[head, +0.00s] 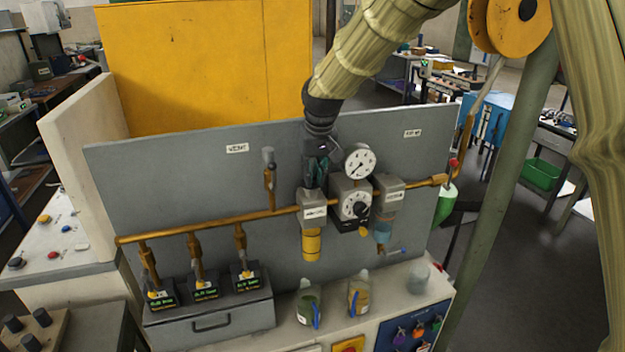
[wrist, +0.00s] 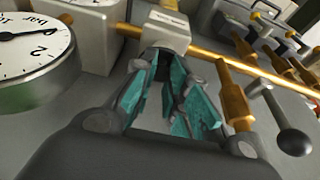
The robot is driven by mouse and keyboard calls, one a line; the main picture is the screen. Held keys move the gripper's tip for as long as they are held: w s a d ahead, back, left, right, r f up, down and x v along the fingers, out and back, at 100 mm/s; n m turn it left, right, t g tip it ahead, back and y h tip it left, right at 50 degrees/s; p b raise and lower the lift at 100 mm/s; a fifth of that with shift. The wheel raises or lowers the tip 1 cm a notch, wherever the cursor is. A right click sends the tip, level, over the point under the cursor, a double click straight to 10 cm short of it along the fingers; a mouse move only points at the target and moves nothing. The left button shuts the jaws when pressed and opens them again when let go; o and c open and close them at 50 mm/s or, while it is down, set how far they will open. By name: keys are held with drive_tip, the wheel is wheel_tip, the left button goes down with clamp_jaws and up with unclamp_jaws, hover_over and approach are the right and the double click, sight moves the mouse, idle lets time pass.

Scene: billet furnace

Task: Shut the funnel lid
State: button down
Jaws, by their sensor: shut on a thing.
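My gripper (head: 312,182) points down at the top of a grey labelled block (head: 314,212) with a yellow bowl (head: 311,244) under it, on the brass pipe. In the wrist view, the teal fingers (wrist: 167,62) close around a small dark part at the block's top (wrist: 166,33). I take this part to be the funnel lid; the fingers mostly hide it, and I cannot tell its angle. The gripper is shut on it.
A round gauge (head: 359,161) stands close right of my gripper, above a regulator (head: 354,205). A valve handle (head: 268,157) rises to the left. The brass pipe (head: 205,219) crosses the grey panel. Two small bottles (head: 308,304) (head: 359,294) stand below on the bench.

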drive_tip(key=shift+s+d+f+t+y+b, duration=0.1)
drive_tip(key=shift+s+f+t+y+b, duration=0.3)
drive_tip(key=shift+t+b, duration=0.9)
drive_tip(key=shift+f+g+b, duration=0.1)
drive_tip(key=shift+g+b, duration=0.2)
drive_tip(key=shift+b, duration=0.1)
drive_tip(key=c, duration=1.3)
unclamp_jaws()
drive_tip(key=shift+c, duration=0.2)
drive_tip(key=shift+w, duration=0.1)
drive_tip(key=shift+r, duration=0.25)
drive_tip(key=v, duration=1.1)
drive_tip(key=shift+r, duration=0.2)
